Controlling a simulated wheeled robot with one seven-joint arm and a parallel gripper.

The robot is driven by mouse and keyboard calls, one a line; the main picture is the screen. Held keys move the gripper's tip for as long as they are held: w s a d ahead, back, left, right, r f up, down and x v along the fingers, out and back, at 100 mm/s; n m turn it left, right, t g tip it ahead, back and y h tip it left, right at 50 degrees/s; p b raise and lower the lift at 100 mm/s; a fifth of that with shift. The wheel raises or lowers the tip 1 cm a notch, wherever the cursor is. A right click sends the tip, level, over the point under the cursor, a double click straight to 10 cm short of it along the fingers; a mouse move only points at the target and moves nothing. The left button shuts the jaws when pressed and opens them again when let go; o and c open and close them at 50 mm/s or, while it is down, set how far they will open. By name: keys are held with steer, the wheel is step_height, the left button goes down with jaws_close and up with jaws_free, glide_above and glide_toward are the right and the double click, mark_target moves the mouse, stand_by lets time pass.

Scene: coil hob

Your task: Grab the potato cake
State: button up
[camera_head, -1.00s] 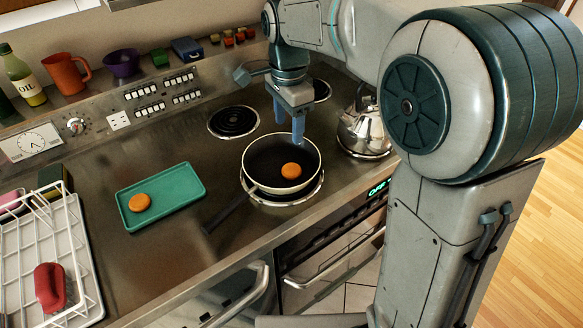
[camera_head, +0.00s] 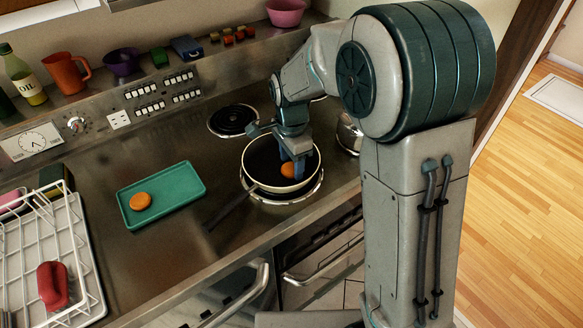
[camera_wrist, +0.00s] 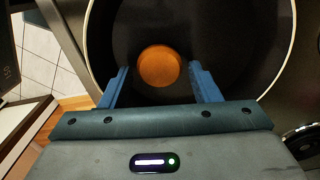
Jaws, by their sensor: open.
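An orange-brown round potato cake (camera_head: 288,170) lies in the black frying pan (camera_head: 262,158) on the front coil burner. In the wrist view the cake (camera_wrist: 158,67) lies just beyond and between the fingertips, inside the dark pan (camera_wrist: 215,30). My gripper (camera_head: 298,165) reaches down into the pan, and its fingers partly hide the cake in the head view. In the wrist view my gripper (camera_wrist: 158,75) is open, with a finger on each side and nothing held. A second similar round cake (camera_head: 140,201) lies on the teal tray (camera_head: 185,190) to the left.
The pan's handle (camera_head: 228,212) points to the front left. A kettle (camera_head: 348,135), mostly hidden by my arm, stands right of the pan. An empty coil burner (camera_head: 232,120) is behind. A white dish rack (camera_head: 75,245) stands at far left.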

steer(key=shift+f, duration=0.45)
steer(key=shift+c, duration=0.3)
steer(key=c, duration=0.7)
steer(key=shift+o, duration=0.2)
steer(key=shift+r, duration=0.1)
